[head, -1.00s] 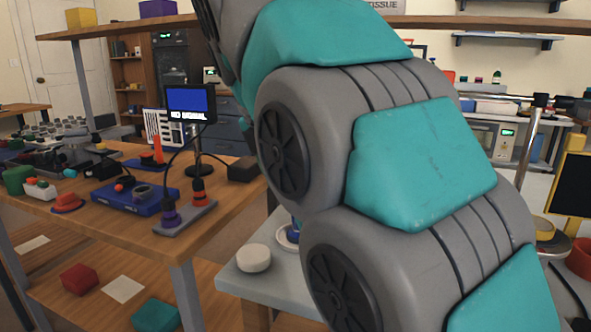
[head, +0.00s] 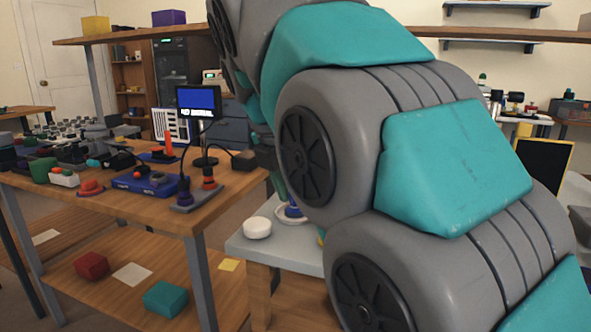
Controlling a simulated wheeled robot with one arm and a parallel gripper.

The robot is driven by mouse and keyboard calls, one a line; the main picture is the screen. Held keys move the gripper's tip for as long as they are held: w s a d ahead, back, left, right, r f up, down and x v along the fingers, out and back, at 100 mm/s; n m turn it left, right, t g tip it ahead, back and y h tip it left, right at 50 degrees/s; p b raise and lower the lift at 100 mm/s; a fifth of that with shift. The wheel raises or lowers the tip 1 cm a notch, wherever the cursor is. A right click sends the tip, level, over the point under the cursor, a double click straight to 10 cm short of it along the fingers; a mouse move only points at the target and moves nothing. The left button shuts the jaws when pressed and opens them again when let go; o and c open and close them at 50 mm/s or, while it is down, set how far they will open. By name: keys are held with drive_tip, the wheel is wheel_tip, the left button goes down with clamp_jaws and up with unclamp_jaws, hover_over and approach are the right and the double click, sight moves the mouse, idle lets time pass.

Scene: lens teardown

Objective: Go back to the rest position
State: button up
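My arm, grey with teal covers, fills the middle and right of the head view. It reaches up and away over the small grey-topped table (head: 240,244). My gripper is not in view; the arm's own links hide that end or it lies outside the picture. I cannot tell whether it holds anything.
A wooden workbench (head: 120,205) at left carries a blue device (head: 145,184), a small monitor (head: 198,98) and several parts. A white round piece (head: 257,228) sits on the small table. A red block (head: 91,264) and a teal block (head: 165,299) lie on the lower shelf.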

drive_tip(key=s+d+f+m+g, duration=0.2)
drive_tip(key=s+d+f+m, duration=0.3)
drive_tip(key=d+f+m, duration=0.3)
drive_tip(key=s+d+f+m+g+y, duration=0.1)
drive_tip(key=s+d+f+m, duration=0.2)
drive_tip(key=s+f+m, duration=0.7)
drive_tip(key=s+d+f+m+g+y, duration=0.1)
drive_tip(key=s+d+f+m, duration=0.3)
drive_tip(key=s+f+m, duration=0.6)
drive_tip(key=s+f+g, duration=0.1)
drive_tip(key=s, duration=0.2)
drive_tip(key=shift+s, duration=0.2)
